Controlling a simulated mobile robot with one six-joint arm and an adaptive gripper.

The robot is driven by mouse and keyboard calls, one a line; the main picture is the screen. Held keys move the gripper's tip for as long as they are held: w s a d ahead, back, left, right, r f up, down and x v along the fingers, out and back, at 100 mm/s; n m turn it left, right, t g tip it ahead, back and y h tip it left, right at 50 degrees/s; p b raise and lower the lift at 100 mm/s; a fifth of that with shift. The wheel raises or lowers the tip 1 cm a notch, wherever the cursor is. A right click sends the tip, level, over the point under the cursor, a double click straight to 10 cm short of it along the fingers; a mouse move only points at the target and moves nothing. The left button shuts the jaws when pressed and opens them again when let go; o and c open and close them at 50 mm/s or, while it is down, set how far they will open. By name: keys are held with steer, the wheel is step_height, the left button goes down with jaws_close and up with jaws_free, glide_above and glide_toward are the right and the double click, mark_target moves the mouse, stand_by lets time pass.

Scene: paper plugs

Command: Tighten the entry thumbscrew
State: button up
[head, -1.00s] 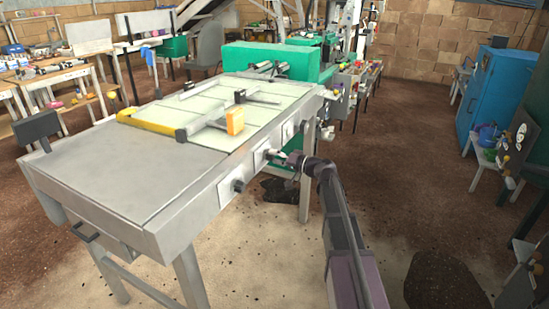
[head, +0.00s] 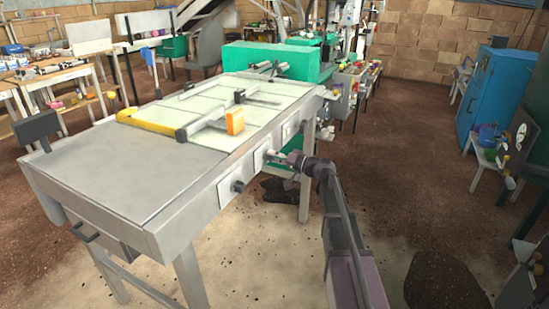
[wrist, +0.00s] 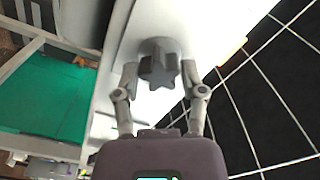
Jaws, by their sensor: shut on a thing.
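The thumbscrew is a dark grey, star-shaped knob (wrist: 158,66) on the pale side rail in the wrist view. My gripper (wrist: 159,78) has one finger on each side of it and is shut on it. In the head view my gripper (head: 278,158) is at the middle plate on the long side of the grey table machine (head: 130,180). There the knob is mostly hidden by my fingers. Another dark knob (head: 237,186) sits on the nearer plate of the same side, apart from my gripper.
An orange block (head: 235,121) and a yellow bar (head: 150,124) lie on the machine's top. A green housing (head: 250,58) stands at its far end. A blue cabinet (head: 495,95) is at the right. The brown floor (head: 405,190) between is mostly open.

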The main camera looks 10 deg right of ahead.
steer(key=o, duration=0.4)
jaws_close()
steer(key=shift+m, duration=1.7)
steer(key=o, duration=0.7)
jaws_free()
steer(key=shift+v, duration=1.95)
